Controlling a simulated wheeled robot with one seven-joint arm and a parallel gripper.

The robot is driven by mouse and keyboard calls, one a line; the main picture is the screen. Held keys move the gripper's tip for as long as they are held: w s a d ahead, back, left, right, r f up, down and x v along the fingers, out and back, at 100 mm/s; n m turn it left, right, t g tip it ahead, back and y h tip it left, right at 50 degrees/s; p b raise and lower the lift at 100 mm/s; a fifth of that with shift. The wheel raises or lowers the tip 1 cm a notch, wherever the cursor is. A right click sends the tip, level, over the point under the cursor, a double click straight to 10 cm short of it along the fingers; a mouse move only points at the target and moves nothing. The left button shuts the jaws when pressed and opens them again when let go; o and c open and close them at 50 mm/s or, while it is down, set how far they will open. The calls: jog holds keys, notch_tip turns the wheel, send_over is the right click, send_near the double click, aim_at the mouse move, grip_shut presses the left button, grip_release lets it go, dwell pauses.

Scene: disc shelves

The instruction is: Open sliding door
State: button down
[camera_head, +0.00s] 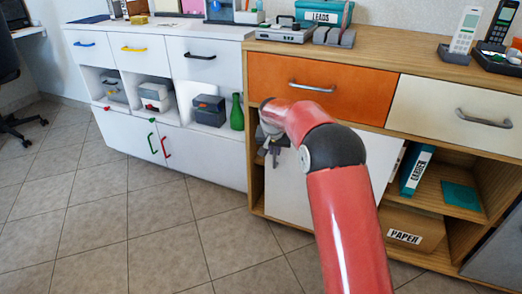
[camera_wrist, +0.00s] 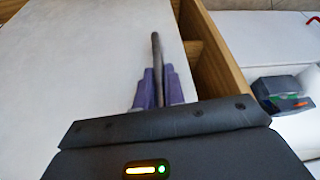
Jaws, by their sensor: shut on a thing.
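The white sliding door (camera_head: 285,195) hangs in the lower front of the wooden cabinet, behind my red arm. It also fills the left of the wrist view (camera_wrist: 75,75). Its handle (camera_wrist: 156,48) is a thin dark bar near the door's edge. My gripper (camera_head: 270,145) is at the door's left side in the head view, partly hidden by my wrist. In the wrist view its purple fingers (camera_wrist: 158,88) are shut on the handle. A narrow gap between the door's edge and the wooden side panel (camera_wrist: 222,60) shows part of the inside.
The cabinet's right compartment is open, with a teal binder (camera_head: 416,170) and a box marked PAPER (camera_head: 408,227). An orange drawer (camera_head: 320,84) is above the door. A white cabinet (camera_head: 205,150) stands at left. The tiled floor (camera_head: 150,225) in front is clear.

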jog(key=s+d, duration=0.3)
jog(key=d, duration=0.7)
jog(key=s+d+b, duration=0.1)
jog(key=s+d, duration=0.3)
jog(key=d, duration=0.6)
jog(key=s+d+b, duration=0.1)
jog(key=s+d, duration=0.3)
jog(key=d, duration=0.6)
jog(key=shift+d, duration=0.3)
jog(key=shift+s, duration=0.1)
jog(key=c, duration=1.5)
grip_release()
jog(key=shift+r, duration=0.1)
jog(key=v, duration=0.7)
jog(key=shift+s+r, duration=0.15)
jog(key=shift+r, duration=0.15)
